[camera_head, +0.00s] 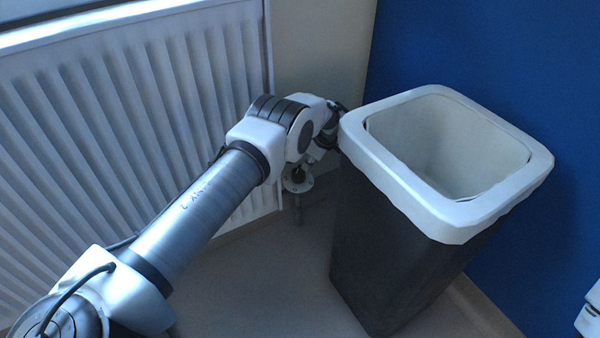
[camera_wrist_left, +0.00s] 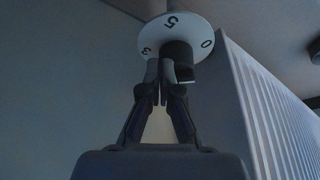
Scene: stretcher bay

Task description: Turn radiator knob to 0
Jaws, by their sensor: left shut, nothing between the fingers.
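The radiator knob shows in the left wrist view as a white round dial (camera_wrist_left: 195,30) with the numerals 3, 5 and 0 and a dark grip part (camera_wrist_left: 180,52) at its middle. Which numeral it points to, I cannot tell. My left gripper (camera_wrist_left: 161,80) is shut and empty, its fingertips close beside the dark part; whether they touch it is unclear. My right gripper is not in view.
The white ribbed radiator (camera_head: 100,130) stands on the left, close beside my left arm. A dark bin (camera_head: 390,255) with a white rim stands right of the knob, close to my wrist. A blue wall (camera_head: 560,130) is behind it. Bare floor (camera_head: 270,290) lies in front.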

